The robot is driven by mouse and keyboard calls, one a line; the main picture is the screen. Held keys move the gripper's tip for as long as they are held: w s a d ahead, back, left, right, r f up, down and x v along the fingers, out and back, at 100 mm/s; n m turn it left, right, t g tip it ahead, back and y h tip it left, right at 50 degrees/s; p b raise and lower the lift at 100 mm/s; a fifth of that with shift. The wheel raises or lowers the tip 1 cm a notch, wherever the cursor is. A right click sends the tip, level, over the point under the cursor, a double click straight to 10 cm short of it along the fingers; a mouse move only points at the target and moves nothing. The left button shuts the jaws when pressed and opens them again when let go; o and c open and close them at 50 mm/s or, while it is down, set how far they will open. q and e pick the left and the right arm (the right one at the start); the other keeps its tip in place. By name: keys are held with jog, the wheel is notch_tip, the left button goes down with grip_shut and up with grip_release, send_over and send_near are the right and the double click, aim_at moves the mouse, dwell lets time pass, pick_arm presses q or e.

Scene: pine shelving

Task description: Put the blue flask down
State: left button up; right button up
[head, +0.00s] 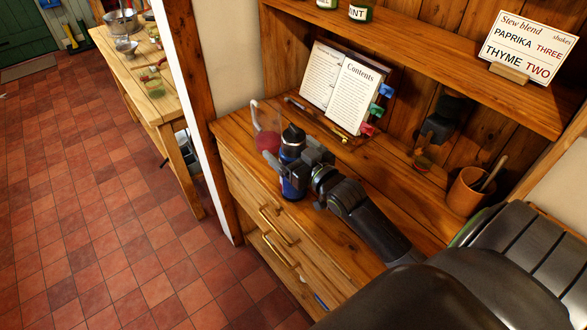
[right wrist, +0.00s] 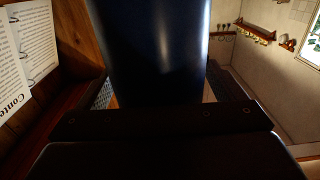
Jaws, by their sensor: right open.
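The blue flask (head: 291,187) has a dark cap and stands upright, apparently on the wooden counter (head: 240,148) close to its front edge. My right gripper (head: 289,168) is open, with its fingers on either side of the flask's body. In the right wrist view the flask (right wrist: 150,50) fills the middle between the two fingers. Whether the fingers touch it is hard to tell, and its base is hidden there. My left gripper is not in view.
An open book (head: 340,90) leans at the back. A black object (head: 445,118) and a brown pot (head: 466,194) stand further right. A shelf (head: 420,52) overhangs the counter.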

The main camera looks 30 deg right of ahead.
jog(key=shift+w, duration=0.2)
jog(key=shift+s, duration=0.1)
jog(key=shift+c, duration=0.9)
jog(key=c, duration=1.4)
jog(key=shift+c, duration=1)
jog(key=shift+r, duration=0.15)
